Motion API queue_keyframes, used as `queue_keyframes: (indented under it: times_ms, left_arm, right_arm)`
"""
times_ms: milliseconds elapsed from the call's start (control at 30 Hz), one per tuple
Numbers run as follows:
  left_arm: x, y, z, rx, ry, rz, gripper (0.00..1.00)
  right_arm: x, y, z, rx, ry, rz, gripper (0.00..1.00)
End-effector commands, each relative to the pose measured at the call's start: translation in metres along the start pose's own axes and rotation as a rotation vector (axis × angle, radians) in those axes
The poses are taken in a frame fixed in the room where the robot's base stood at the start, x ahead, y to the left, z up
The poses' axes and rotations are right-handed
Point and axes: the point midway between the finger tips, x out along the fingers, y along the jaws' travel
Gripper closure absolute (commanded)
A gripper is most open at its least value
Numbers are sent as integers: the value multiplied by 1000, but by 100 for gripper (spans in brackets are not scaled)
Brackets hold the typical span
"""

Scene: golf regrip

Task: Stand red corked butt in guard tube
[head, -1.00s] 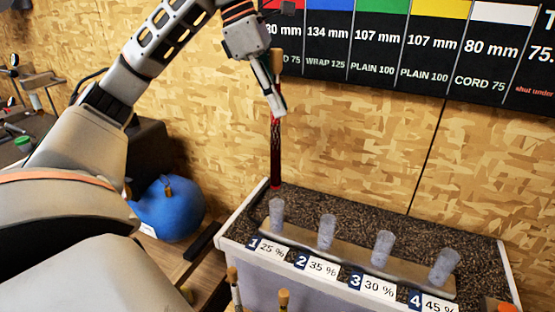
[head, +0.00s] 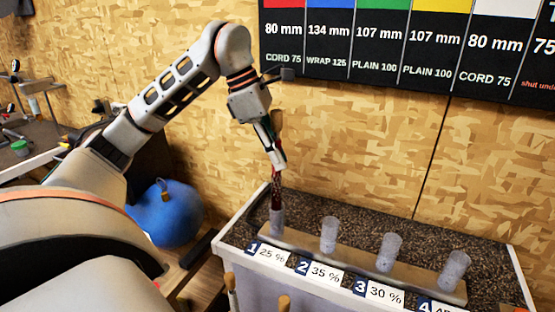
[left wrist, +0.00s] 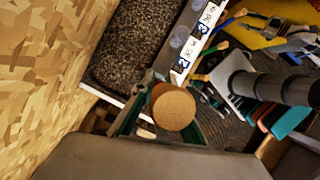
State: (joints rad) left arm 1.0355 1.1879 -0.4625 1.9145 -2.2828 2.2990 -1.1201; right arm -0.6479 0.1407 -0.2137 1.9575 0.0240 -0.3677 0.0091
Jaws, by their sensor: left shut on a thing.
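My left gripper (head: 279,163) is shut on the red corked butt (head: 276,190), a dark red shaft held upright. Its cork end (head: 277,120) shows above the fingers, and in the left wrist view the round cork top (left wrist: 173,109) faces the camera. The butt's lower end is at the mouth of the tube marked 1 (head: 277,220), the leftmost cloudy tube; I cannot tell how far inside it is. Tubes marked 2 (head: 329,234), 3 (head: 388,252) and 4 (head: 454,270) stand empty to the right. My right gripper is not in view.
The tubes stand on a metal strip in a dark-topped, white-edged box (head: 375,222). Labels read 25 %, 35 % and 30 %. A blue ball-like object (head: 168,215) sits left of the box. A black chart (head: 400,50) hangs on the wall.

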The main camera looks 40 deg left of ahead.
Motion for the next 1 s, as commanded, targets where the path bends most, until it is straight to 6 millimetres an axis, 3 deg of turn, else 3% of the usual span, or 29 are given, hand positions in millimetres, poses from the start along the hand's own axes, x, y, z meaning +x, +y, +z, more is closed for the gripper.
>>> queue_keyframes:
  times_ms: [400,433,500,867,1000]
  left_arm:
    - [4,0,-2,0,0,0,100]
    - [4,0,-2,0,0,0,81]
    - [4,0,-2,0,0,0,69]
    - [2,0,-1,0,-1,1,69]
    - [-12,1,0,0,-2,5,69]
  right_arm:
    - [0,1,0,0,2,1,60]
    - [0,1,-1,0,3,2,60]
    - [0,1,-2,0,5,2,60]
    - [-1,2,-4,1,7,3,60]
    - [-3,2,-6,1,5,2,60]
